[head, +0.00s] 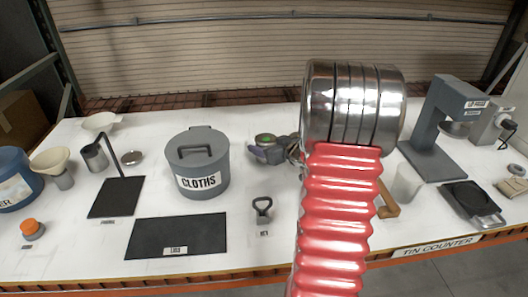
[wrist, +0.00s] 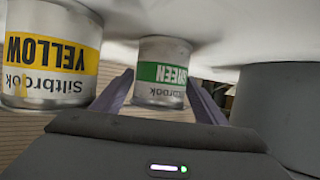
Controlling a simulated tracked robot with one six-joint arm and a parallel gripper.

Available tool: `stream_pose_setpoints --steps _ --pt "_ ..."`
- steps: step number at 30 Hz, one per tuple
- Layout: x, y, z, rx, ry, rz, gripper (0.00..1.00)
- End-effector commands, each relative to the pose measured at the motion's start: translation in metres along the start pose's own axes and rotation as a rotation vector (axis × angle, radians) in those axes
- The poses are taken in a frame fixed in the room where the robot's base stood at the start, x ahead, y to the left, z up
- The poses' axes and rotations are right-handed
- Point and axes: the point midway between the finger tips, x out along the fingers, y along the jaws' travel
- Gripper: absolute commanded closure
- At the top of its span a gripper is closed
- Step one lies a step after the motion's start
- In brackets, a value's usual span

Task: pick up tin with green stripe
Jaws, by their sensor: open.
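The tin with the green stripe (wrist: 162,72) shows in the wrist view, silver with a green band reading GREEN, upside down in the picture. It stands between and just beyond the fingertips of my gripper (wrist: 160,78), which is open. In the head view, my gripper (head: 263,151) is low over the table, right of the grey bin. A small round green-and-red top (head: 265,139) shows at it, probably the tin's. My red arm and a shiny metal part of it cover much of that view's middle right.
A tin with a yellow stripe (wrist: 52,55) stands left of the green one in the wrist view. The grey CLOTHS bin (head: 198,165) stands left of my gripper; its wall (wrist: 285,115) is at the wrist view's right. A black mat (head: 178,236) lies in front.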

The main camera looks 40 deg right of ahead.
Motion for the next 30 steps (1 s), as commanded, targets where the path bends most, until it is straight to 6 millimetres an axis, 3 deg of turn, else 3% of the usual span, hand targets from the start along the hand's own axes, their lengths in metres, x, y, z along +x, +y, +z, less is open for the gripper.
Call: stream_pose_setpoints --steps 12,30 --pt "-0.0004 -0.0002 -0.0004 -0.001 0.001 0.0 0.34" --pt "-0.0003 -0.0005 -0.0012 -0.001 0.002 -0.001 0.73"
